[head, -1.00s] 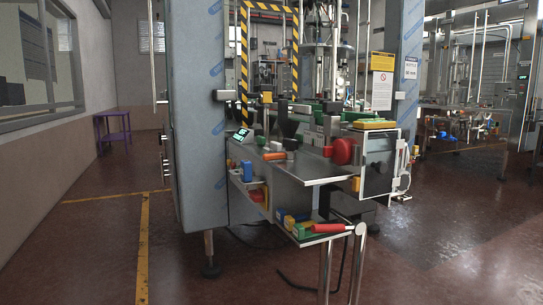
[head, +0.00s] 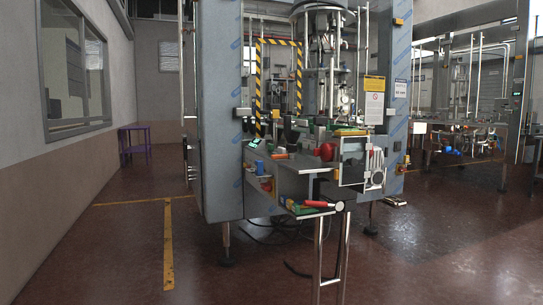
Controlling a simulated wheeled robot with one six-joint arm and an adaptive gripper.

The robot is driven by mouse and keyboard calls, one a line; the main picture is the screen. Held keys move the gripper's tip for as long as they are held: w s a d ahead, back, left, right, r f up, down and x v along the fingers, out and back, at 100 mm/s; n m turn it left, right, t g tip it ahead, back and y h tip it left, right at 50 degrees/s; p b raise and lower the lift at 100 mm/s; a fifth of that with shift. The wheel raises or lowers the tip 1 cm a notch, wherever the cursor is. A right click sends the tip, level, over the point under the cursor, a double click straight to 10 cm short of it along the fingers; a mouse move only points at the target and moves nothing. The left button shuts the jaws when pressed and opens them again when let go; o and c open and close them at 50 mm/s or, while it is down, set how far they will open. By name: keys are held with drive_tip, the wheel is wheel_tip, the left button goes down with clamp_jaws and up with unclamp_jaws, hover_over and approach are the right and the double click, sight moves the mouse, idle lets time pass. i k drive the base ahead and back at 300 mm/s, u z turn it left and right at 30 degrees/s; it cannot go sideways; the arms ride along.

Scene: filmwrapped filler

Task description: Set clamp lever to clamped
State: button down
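The filler machine (head: 222,120) stands in the middle of the head view, with film-wrapped grey columns. A lever with a red handle (head: 317,204) lies roughly level at the machine's front, its round metal end (head: 339,206) at the top of a chrome tube frame (head: 319,250). It may be the clamp lever; I cannot tell its setting. A red round knob (head: 327,152) and a small orange-handled part (head: 280,156) are on the work deck above. My gripper is not in view.
A lower shelf (head: 300,211) with small coloured parts juts out behind the red handle. Dark cables lie on the floor under the machine. The red floor (head: 100,265) is open at front and left. A purple table (head: 134,140) stands by the left wall.

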sight(282, 156)
drive_tip(key=u, duration=0.35)
drive_tip(key=i, duration=0.5)
drive_tip(key=u, duration=1.15)
drive_tip(key=i, duration=1.75)
drive_tip(key=z, duration=0.35)
drive_tip(key=i, duration=1.05)
drive_tip(key=z, duration=1.5)
drive_tip(key=i, duration=0.45)
drive_tip(key=z, duration=0.35)
